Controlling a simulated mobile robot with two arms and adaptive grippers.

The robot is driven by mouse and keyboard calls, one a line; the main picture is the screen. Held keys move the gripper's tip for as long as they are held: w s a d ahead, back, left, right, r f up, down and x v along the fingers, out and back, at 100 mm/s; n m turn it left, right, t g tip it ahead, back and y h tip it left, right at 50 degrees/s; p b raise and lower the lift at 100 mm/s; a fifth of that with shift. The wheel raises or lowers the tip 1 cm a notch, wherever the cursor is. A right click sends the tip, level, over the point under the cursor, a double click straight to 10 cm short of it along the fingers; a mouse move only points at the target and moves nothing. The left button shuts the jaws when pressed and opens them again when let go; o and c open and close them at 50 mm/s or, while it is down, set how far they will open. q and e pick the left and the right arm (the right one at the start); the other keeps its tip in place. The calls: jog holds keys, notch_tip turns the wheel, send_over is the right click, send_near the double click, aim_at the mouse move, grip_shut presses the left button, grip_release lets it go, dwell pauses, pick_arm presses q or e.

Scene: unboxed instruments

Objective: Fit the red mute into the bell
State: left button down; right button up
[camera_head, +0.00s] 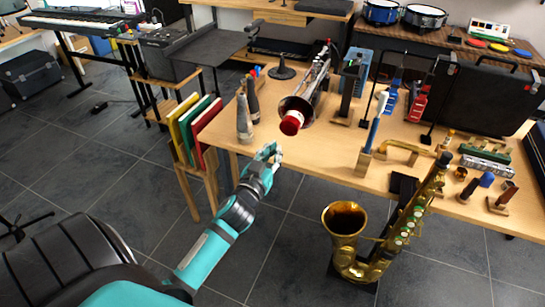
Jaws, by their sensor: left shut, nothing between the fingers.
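The red mute (291,124) with a pale band is at the mouth of the trumpet's bell (298,104). It covers part of the opening and sticks out toward me. I cannot tell how deep it sits. The trumpet (316,77) lies along the table with its bell facing me, near the front left edge. My left gripper (270,152) is shut and empty, just in front of the table edge. It is below and left of the mute, apart from it. My right gripper is not in view.
Two grey mutes (244,120) stand left of the bell on the wooden table (330,150). A gold saxophone (345,222) stands on the floor at front right. Coloured folders (196,128) stand in a rack at left. Stands and small instruments crowd the table's right side.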

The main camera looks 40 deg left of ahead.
pick_arm(q)
jog(key=shift+b+x, duration=0.65)
jog(key=shift+x, duration=2.8)
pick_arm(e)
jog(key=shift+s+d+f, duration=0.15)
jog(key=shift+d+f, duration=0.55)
pick_arm(q)
jog(key=shift+w, duration=0.65)
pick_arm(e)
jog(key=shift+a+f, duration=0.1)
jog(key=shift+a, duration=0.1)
pick_arm(q)
jog(key=shift+s+d, duration=0.1)
jog(key=shift+s, duration=0.35)
jog(key=p, duration=0.2)
send_near(288, 129)
jog(key=shift+x, duration=0.8)
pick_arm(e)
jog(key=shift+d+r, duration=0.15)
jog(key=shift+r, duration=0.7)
pick_arm(q)
jog(key=shift+f, duration=0.1)
